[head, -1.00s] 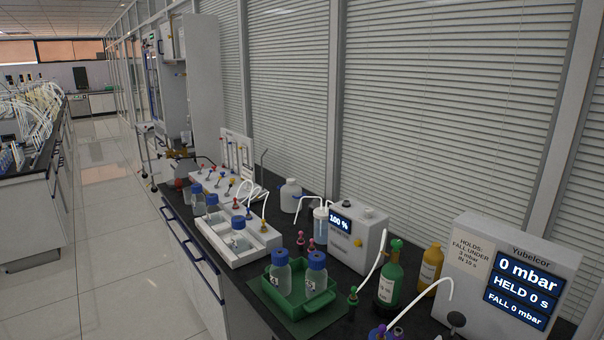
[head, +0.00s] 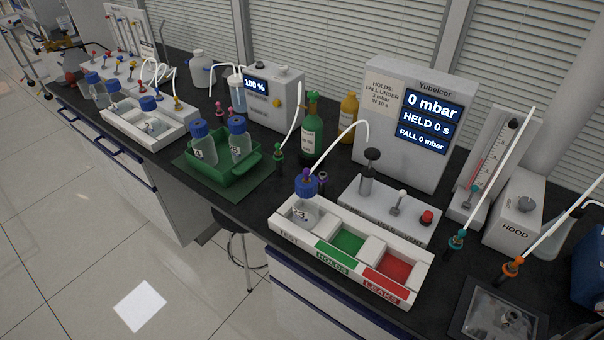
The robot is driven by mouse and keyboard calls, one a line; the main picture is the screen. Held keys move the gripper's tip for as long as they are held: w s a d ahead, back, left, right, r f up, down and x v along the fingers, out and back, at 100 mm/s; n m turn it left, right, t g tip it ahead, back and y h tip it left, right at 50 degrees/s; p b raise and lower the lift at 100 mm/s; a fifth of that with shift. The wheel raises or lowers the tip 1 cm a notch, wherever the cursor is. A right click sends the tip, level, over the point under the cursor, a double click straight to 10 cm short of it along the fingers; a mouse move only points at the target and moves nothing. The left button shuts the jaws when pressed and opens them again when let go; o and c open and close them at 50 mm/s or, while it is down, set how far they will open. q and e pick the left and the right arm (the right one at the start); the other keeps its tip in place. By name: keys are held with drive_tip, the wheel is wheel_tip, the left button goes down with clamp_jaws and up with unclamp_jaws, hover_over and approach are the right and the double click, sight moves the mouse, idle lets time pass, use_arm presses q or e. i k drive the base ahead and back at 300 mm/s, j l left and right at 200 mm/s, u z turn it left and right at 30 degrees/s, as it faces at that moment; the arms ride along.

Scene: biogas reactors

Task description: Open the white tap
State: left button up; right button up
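A small tap with a white knob (head: 402,194) stands up from the grey base block (head: 375,212) in front of the pressure unit in the head view. A black-topped plunger (head: 370,165) is to its left and a red button (head: 427,216) to its right on the same block. I cannot tell from its handle whether the tap is open or shut. The pressure unit (head: 412,115) labelled Yubelcor reads 0 mbar, held 0 s, fall 0 mbar. Neither of my grippers is in view.
In front of the block stands a white tray (head: 283,225) marked TEST, HOLDS and LEAKS, with a bottle (head: 305,210) in its TEST part. A green crate (head: 245,172) with bottles is left; a HOOD box (head: 518,208) is right.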

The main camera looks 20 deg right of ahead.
sight(402, 194)
drive_tip(key=z, duration=1.25)
